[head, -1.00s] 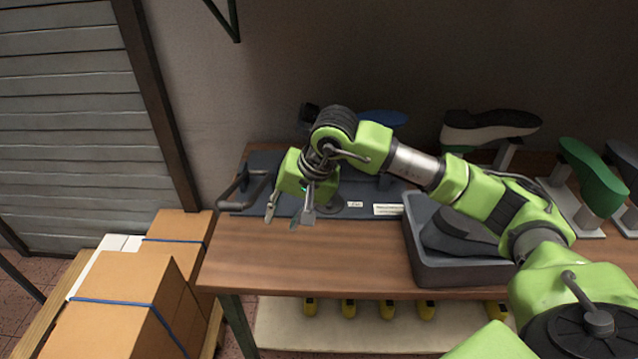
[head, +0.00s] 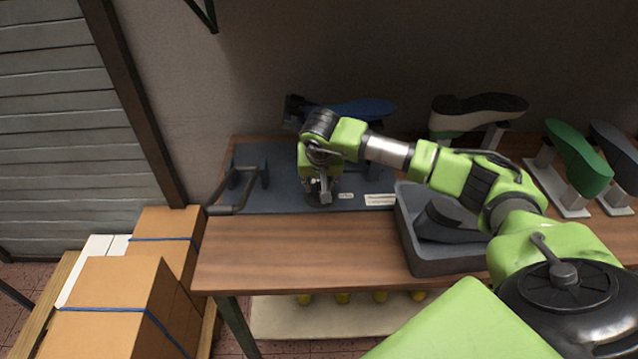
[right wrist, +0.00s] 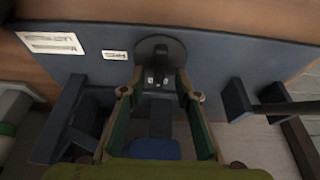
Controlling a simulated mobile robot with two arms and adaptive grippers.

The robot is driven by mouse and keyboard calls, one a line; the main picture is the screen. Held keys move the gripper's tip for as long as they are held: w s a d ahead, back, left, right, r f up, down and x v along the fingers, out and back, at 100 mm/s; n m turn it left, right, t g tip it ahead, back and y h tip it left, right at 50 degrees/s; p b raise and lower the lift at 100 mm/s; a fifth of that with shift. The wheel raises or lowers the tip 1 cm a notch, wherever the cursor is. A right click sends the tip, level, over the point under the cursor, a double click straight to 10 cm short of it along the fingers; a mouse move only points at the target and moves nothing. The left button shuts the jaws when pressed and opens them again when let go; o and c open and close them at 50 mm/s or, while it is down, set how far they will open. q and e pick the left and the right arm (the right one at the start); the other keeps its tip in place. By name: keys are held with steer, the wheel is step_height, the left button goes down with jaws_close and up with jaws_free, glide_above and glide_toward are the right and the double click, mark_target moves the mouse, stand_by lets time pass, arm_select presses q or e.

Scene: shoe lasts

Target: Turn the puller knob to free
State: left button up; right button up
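The puller is a flat blue-grey base (head: 283,205) on the wooden bench, with a dark bar handle (head: 222,210) at its left. Its dark round knob (right wrist: 160,48) shows in the right wrist view beside two white labels. In the head view my right gripper (head: 320,198) hides most of the knob. The right gripper points down at the knob, its fingers apart on either side of the knob's dark middle part in the right wrist view (right wrist: 160,78). I cannot tell whether the fingers touch it. My left gripper is not in view.
A blue shoe last (head: 365,108) stands behind the arm. A grey bin (head: 445,262) with a dark last inside sits right of the puller. Other lasts, one green (head: 580,158), stand farther right. Bare wood (head: 300,255) lies in front. Cardboard boxes (head: 115,300) stand at left.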

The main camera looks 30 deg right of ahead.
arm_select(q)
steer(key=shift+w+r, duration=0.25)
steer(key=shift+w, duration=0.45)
arm_select(e)
steer(key=shift+x, duration=1)
jaws_close()
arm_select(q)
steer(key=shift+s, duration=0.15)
